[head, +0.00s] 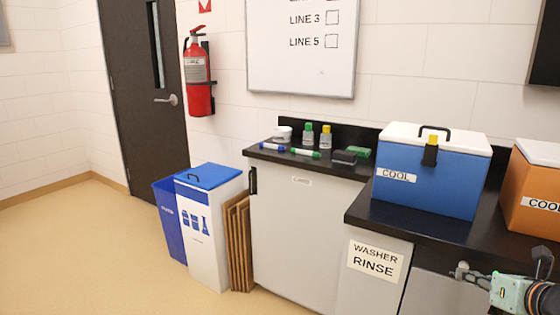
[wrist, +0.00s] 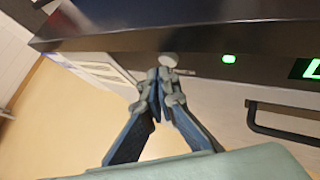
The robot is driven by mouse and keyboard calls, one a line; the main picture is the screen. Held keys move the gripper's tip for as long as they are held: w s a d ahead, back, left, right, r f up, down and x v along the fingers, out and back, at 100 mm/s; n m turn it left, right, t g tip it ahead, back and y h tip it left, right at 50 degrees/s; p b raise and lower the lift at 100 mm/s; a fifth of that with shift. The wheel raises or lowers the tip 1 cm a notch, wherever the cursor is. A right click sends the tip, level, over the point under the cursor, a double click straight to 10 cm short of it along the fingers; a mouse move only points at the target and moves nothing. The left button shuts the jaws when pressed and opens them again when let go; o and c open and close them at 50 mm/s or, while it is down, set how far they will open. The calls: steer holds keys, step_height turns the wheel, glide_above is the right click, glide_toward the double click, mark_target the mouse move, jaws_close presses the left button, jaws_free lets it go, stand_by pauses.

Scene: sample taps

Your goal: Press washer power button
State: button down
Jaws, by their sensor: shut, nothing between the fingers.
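The washer front (head: 436,294) is under the black counter at the lower right of the head view, partly hidden by my arm. In the wrist view, its dark control panel (wrist: 200,66) runs below the counter edge. A round pale button or knob (wrist: 169,60) is on the panel, right at my fingertips. To its right are a lit green light (wrist: 229,58) and a green display (wrist: 312,68). I cannot read which is the power button. My gripper (wrist: 160,82) is shut and empty. Its tips overlap the pale knob's lower edge; contact is unclear. My gripper also shows in the head view (head: 464,271).
The black counter edge (wrist: 120,38) overhangs just above my fingers. A dark door handle (wrist: 285,125) sticks out below the panel on the right. A "WASHER RINSE" sign (head: 375,261) is on the cabinet to the left. A blue cooler (head: 425,185) and an orange cooler (head: 530,200) stand on the counter.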

steer(key=shift+w+d, duration=0.2)
steer(key=shift+w, duration=0.15)
steer(key=shift+s, duration=0.1)
steer(key=shift+s+a, duration=0.25)
steer(key=shift+s, duration=0.05)
stand_by(0.3)
steer(key=shift+s+a, duration=0.5)
steer(key=shift+s, duration=0.35)
steer(key=shift+s+a, duration=0.55)
steer(key=shift+s, duration=0.3)
steer(key=shift+s+a, duration=0.5)
steer(key=shift+s, duration=0.35)
